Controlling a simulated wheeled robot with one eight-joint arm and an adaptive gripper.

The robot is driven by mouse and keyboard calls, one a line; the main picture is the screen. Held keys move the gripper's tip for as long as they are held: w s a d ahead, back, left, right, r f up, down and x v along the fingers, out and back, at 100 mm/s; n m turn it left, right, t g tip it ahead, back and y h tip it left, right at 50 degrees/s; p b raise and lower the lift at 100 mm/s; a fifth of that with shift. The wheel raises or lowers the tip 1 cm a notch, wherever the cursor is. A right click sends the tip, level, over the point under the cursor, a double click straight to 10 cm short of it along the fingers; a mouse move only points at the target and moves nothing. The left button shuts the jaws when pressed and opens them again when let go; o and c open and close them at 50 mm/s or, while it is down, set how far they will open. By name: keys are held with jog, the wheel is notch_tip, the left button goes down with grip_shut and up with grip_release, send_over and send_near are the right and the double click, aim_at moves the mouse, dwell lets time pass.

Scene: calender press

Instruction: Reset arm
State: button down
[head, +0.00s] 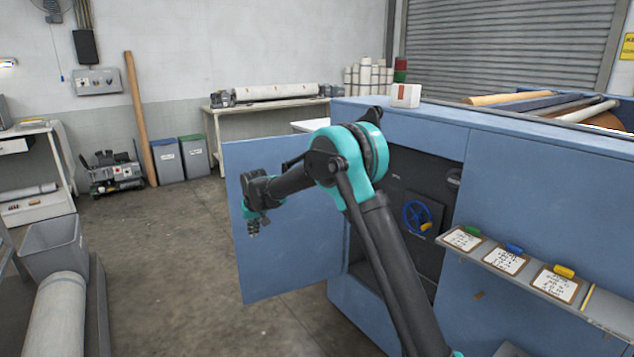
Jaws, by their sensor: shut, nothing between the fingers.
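My arm rises from the lower right of the head view, bends at a teal and black joint, and reaches left. My gripper (253,231) points down at the arm's far end. It is shut and empty, in front of the open blue door (295,265) of the press. I cannot tell how far it is from the door.
The blue press cabinet (540,180) fills the right, with a blue handwheel (416,214) inside its opening. A shelf (560,298) holds several cards with coloured grips. Floor between is clear.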

jog(key=s+d+r+m, duration=0.15)
jog(key=s+d, duration=0.25)
jog(key=d, duration=0.6)
jog(key=s+d+r+m+h, duration=0.15)
jog(key=s+d, duration=0.25)
jog(key=d, duration=0.6)
jog(key=s+d+r, duration=0.2)
jog(key=s+d, duration=0.2)
jog(key=d, duration=0.6)
jog(key=s+d+f+m, duration=0.1)
jog(key=s+d+f, duration=0.2)
jog(key=s+d, duration=0.6)
jog(key=s+d+f+m, duration=0.2)
jog(key=s+d+f, duration=0.2)
jog(key=s+d, duration=0.5)
jog(key=s, duration=0.8)
jog(key=shift+s+d+f+h, duration=0.15)
jog(key=shift+f+h, duration=0.15)
jog(key=shift+h, duration=0.05)
